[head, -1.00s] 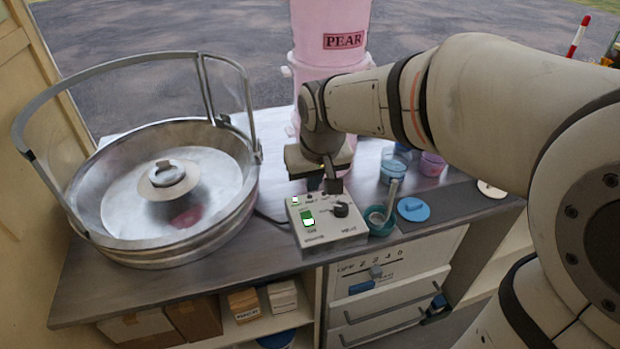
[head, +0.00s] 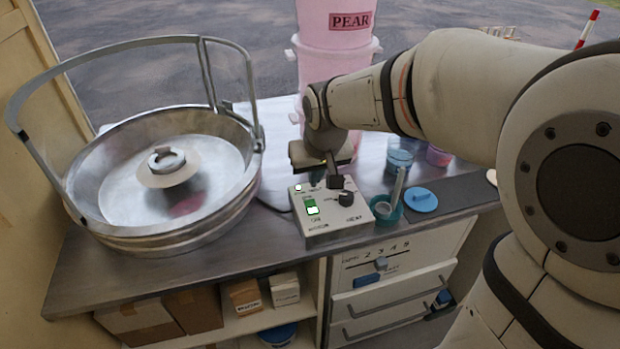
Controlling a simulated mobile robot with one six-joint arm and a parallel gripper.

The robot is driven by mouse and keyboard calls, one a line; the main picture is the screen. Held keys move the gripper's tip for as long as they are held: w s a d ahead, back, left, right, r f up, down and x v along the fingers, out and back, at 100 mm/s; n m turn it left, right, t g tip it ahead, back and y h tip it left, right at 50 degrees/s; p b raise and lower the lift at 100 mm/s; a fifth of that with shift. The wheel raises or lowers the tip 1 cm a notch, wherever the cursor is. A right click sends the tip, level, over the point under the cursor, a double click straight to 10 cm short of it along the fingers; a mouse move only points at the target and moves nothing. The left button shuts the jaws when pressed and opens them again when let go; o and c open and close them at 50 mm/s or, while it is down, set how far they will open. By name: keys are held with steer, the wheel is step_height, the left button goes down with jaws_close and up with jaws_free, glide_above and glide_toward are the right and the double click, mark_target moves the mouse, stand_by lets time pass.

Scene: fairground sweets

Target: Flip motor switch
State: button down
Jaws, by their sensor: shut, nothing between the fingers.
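The control box (head: 330,231) is a pale box on the counter, right of the metal floss pan (head: 160,185). On its top is a green and white rocker switch (head: 311,206) at the left, with a small white light above it. A black knob (head: 346,198) sits to the right of the switch. My gripper (head: 335,183) is shut and empty, pointing down over the back of the box, close above and behind the knob. I cannot tell whether its tips touch the box. The box's back edge is partly hidden by my gripper.
A green cup with a tool (head: 387,212) stands just right of the box. A blue lid (head: 421,200) lies on a dark mat. A blue tub (head: 400,158) and pink PEAR buckets (head: 338,45) stand behind. Drawers (head: 385,300) are below the counter.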

mark_target(311, 203)
steer(key=x, duration=0.8)
steer(key=shift+s+f, duration=0.25)
steer(key=shift+f, duration=0.05)
steer(key=shift+d, duration=0.2)
steer(key=shift+w+d, duration=0.1)
steer(key=shift+d, duration=0.05)
steer(key=shift+f+p, duration=0.1)
steer(key=shift+p, duration=0.2)
steer(key=shift+a, duration=0.4)
steer(key=shift+s+d+f, duration=0.1)
steer(key=shift+s+f, duration=0.05)
steer(key=shift+s, duration=0.1)
steer(key=shift+s+d, duration=0.2)
steer(key=shift+s, duration=0.4)
